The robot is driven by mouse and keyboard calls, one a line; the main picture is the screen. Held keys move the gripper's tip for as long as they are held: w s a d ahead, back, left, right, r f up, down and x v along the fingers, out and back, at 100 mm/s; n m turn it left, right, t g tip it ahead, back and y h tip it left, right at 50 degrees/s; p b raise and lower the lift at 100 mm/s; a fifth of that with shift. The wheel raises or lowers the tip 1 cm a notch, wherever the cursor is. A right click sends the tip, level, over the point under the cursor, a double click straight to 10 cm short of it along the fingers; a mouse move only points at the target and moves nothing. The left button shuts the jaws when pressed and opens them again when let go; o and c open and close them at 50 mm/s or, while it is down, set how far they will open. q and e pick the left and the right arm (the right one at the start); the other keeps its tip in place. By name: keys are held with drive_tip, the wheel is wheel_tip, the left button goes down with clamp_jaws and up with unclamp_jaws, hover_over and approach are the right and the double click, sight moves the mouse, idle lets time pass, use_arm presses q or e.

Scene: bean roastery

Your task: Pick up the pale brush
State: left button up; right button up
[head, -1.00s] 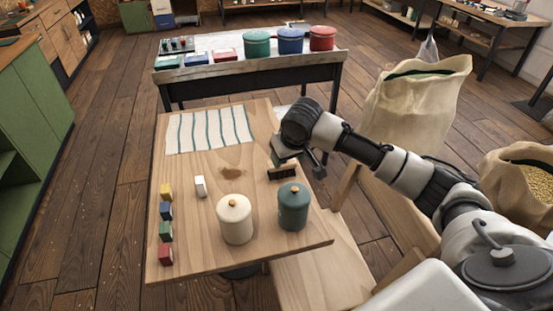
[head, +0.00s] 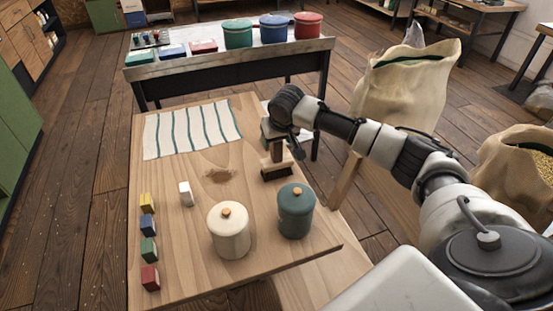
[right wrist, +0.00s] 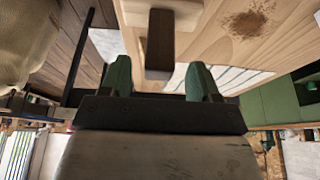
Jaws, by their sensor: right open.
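A brush (head: 277,163) stands near the right edge of the wooden table, dark bristles down and a brown handle up. In the right wrist view its dark handle (right wrist: 160,45) shows in front of a paler block at the top edge. My right gripper (head: 275,133) is just behind the brush in the head view, partly hidden by its own wrist. In the right wrist view my right gripper's green fingertips (right wrist: 159,78) are apart and empty, with the handle centred between and beyond them. My left gripper is not in view.
The table (head: 180,230) holds a cream canister (head: 229,233) and a teal canister (head: 295,212) near the brush, a brown powder patch (head: 221,176), a striped cloth (head: 190,128) and several small coloured blocks. A bench (head: 225,61) with pots stands behind. A sack (head: 405,85) stands right.

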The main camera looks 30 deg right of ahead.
sight(277, 158)
drive_tip(key=x, duration=0.4)
drive_tip(key=shift+d, duration=0.1)
drive_tip(key=shift+r, duration=0.1)
drive_tip(key=c, duration=0.4)
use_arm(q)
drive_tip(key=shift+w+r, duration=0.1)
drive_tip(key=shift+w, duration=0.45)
use_arm(e)
clamp_jaws()
